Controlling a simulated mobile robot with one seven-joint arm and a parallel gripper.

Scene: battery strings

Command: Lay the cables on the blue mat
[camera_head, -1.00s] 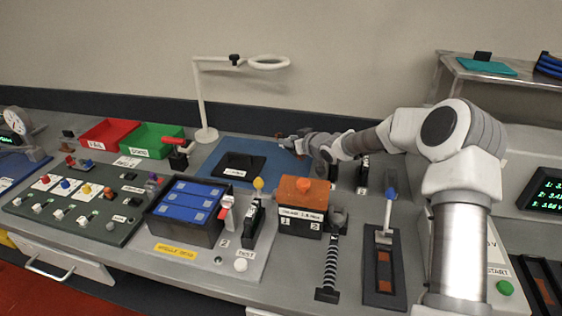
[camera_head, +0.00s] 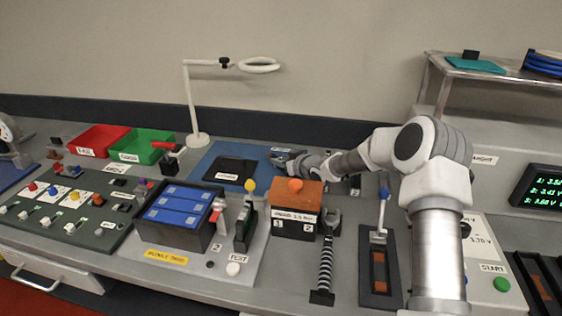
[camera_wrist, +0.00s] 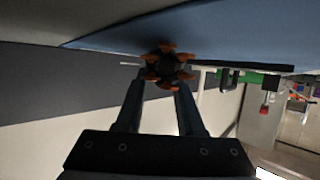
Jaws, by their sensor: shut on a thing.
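The blue mat (camera_head: 206,158) lies at the back of the bench, with a black labelled tray (camera_head: 236,168) on it. My gripper (camera_head: 274,155) is at the mat's right side, low over the bench. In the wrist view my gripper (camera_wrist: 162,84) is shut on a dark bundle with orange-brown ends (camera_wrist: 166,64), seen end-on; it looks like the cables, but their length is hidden. The blue mat (camera_wrist: 215,32) fills the top of that view, close to the bundle. I cannot tell whether the bundle touches the mat.
A white magnifier lamp (camera_head: 197,138) stands behind the mat. Red (camera_head: 97,140) and green (camera_head: 146,146) bins are to its left. A blue-topped battery module (camera_head: 180,210) and an orange-topped box (camera_head: 297,195) stand in front.

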